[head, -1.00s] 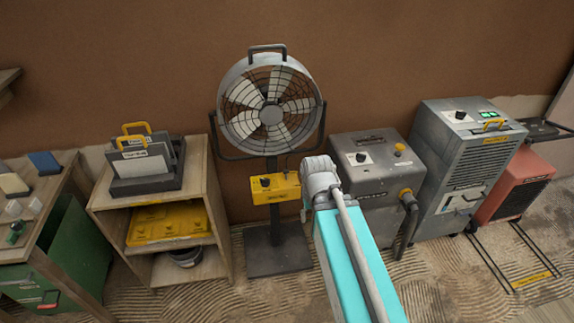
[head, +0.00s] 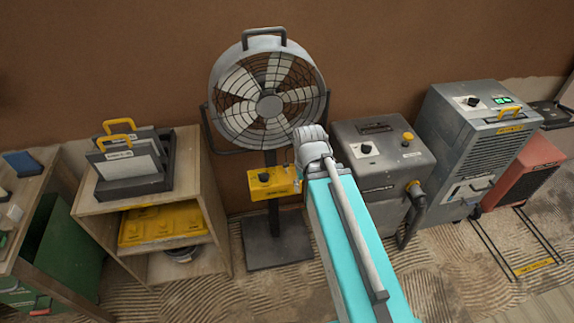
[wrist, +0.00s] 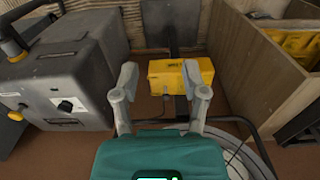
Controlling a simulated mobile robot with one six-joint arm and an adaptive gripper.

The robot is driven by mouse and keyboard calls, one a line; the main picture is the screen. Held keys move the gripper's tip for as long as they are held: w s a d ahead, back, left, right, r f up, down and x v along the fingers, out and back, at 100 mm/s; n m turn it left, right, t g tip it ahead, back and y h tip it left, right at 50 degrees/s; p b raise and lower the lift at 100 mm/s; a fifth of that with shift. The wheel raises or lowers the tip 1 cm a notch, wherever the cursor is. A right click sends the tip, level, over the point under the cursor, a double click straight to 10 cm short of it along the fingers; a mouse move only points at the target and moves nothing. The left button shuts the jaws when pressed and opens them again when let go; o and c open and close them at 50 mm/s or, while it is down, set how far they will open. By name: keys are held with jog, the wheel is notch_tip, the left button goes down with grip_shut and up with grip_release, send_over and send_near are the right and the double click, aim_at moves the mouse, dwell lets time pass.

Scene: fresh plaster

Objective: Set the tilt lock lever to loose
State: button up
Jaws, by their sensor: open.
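A grey floor fan (head: 268,103) with a round cage stands on a post in the middle of the head view. A yellow control box (head: 272,183) with a dark knob sits on its post below the cage. I cannot clearly make out the tilt lock lever. In the wrist view, the yellow box (wrist: 178,74) shows beyond the fingertips, with a thin dark part near its edge. My gripper (wrist: 161,80) is open and empty, its two grey fingers spread in front of the box. In the head view, my arm hides most of my gripper, just right of the box.
A grey machine (head: 382,172) with a knob and hose stands right of the fan. A tall grey dehumidifier (head: 478,148) and a red unit (head: 522,172) stand farther right. A wooden shelf (head: 208,190) with yellow cases is close on the left.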

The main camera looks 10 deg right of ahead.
jog(key=shift+o, duration=0.3)
jog(key=shift+a, duration=0.35)
jog(key=shift+o, duration=0.7)
jog(key=shift+w, duration=0.1)
jog(key=t+b, duration=0.4)
jog(key=b, duration=0.7)
send_near(286, 167)
notch_tip(286, 167, up, 3)
jog(key=s, duration=0.2)
jog(key=shift+w+d+r+t, duration=0.1)
jog(key=shift+d+r+t, duration=0.05)
jog(key=shift+t, duration=0.15)
jog(key=b+x, duration=1.2)
jog(key=x, duration=0.2)
